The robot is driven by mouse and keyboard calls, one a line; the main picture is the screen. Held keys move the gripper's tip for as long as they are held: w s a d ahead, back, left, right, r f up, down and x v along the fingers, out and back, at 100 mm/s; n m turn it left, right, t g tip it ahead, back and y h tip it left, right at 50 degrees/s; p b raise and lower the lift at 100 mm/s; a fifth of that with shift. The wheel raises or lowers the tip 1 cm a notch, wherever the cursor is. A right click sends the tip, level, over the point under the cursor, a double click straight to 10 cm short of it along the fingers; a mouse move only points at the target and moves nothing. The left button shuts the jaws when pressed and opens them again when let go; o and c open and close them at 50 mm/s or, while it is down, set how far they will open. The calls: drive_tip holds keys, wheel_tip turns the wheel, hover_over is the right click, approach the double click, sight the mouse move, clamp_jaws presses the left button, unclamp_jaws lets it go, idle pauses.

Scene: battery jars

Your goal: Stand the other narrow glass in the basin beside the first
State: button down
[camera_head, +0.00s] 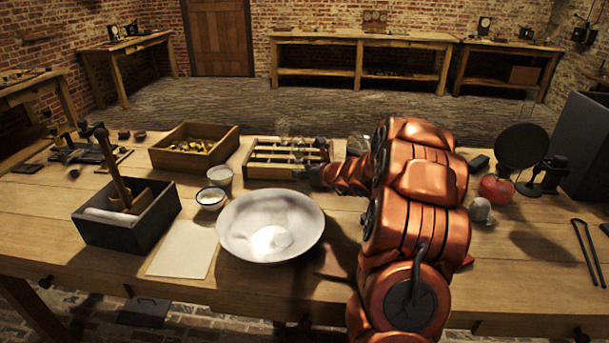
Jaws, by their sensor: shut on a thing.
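The basin (233,236) is a wide white bowl near the front middle of the bench. A bright, pale, glassy shape (270,240) shows inside it; I cannot make out its outline or whether it stands upright. My gripper (307,174) is behind the basin's right rim, at the front right of a slatted wooden rack. It is shut on what seems to be a narrow clear glass (297,148), faint against the rack. The fingers are small and dark, and the grasp is mostly hidden. Another faint clear glass shape (283,129) shows at the rack's back.
The slatted rack (262,171) stands behind the basin. Two small cups (211,197) (219,175) are close to its left rim. A paper sheet (183,249) and a dark box (128,232) lie further left. A red round object (496,189) is right of my arm.

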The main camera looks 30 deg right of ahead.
drive_tip(key=shift+f, duration=0.35)
drive_tip(key=c, duration=0.7)
unclamp_jaws()
drive_tip(key=shift+r, duration=0.2)
drive_tip(key=v, duration=1.2)
